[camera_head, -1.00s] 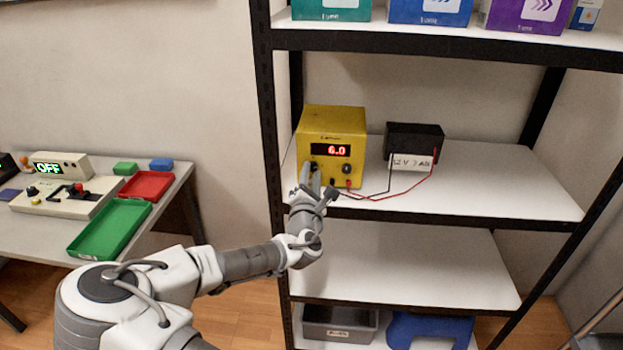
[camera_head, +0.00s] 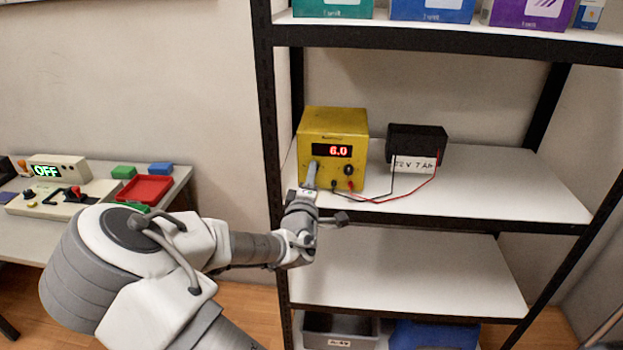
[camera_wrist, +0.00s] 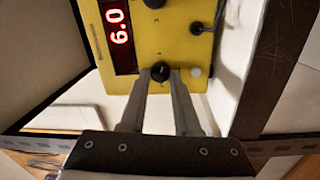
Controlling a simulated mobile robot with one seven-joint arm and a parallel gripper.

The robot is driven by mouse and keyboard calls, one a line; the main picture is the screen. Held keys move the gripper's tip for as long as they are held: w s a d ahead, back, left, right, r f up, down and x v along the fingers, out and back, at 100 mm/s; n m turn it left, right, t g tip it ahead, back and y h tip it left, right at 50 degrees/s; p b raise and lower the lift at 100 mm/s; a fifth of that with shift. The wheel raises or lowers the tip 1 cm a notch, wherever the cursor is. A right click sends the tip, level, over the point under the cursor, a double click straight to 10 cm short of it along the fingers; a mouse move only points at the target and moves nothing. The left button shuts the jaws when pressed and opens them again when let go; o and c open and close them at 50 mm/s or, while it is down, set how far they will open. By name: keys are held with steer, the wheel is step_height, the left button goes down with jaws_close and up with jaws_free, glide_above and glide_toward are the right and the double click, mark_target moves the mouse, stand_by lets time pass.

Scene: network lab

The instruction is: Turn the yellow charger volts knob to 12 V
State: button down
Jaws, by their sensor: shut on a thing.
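The yellow charger (camera_head: 345,122) stands on the middle shelf, and its red display (camera_head: 332,150) reads 6.0. In the wrist view the display (camera_wrist: 118,27) appears turned on its side. My gripper (camera_head: 312,168) reaches the left part of the charger's front and hides the left knob in the head view. In the wrist view my gripper (camera_wrist: 162,78) has one finger on each side of that black left knob (camera_wrist: 160,69), shut on it. The right knob (camera_head: 348,169) is free and also shows at the wrist view's top edge (camera_wrist: 155,3). Knob labels are not legible.
A black battery (camera_head: 416,144) stands right of the charger. Red (camera_head: 398,198) and black (camera_head: 378,190) leads join them across the shelf front. A shelf post (camera_head: 268,150) is close left of my gripper. The shelf (camera_head: 500,190) is clear on the right.

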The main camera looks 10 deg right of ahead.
steer(key=m+b, duration=0.1)
steer(key=m, duration=0.3)
steer(key=m+b, duration=0.1)
steer(key=m, duration=0.2)
steer(key=shift+m+h, duration=0.3)
steer(key=shift+m, duration=0.1)
steer(key=m+b, duration=0.2)
steer(key=m, duration=0.1)
steer(key=shift+m+g, duration=0.3)
steer(key=shift+g, duration=0.1)
steer(key=shift+r+m+b, duration=0.1)
steer(key=shift+m+b, duration=1)
steer(key=shift+m, duration=0.5)
steer(key=c, duration=0.6)
jaws_free()
